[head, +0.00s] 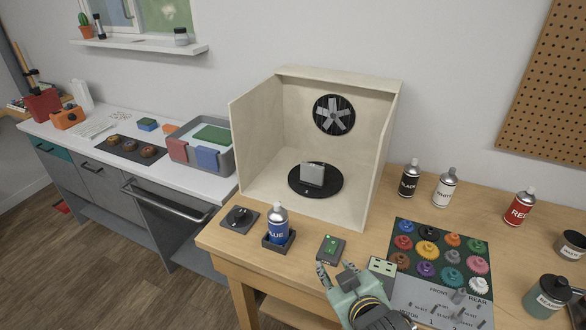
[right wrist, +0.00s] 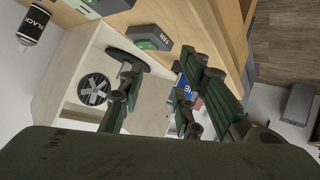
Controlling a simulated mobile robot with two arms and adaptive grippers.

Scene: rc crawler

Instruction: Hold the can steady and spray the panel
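The blue spray can (head: 278,230) stands upright in a dark square holder (head: 279,243) at the table's front left. The grey panel (head: 313,174) stands on the black round turntable (head: 324,188) inside the pale open-front booth (head: 259,146). My right gripper (head: 336,269) is open and empty over the front edge, right of the can and apart from it. In the right wrist view its fingers (right wrist: 162,90) are spread; part of the blue can (right wrist: 184,82) shows behind one finger. My left gripper is not in view.
A fan (head: 334,115) is on the booth's back wall. A green-topped switch box (head: 331,248) and a dark knob box (head: 239,219) flank the can. Black (head: 410,179), white (head: 445,187) and red (head: 519,208) cans stand right. A mat of coloured gears (head: 426,241) lies right of my gripper.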

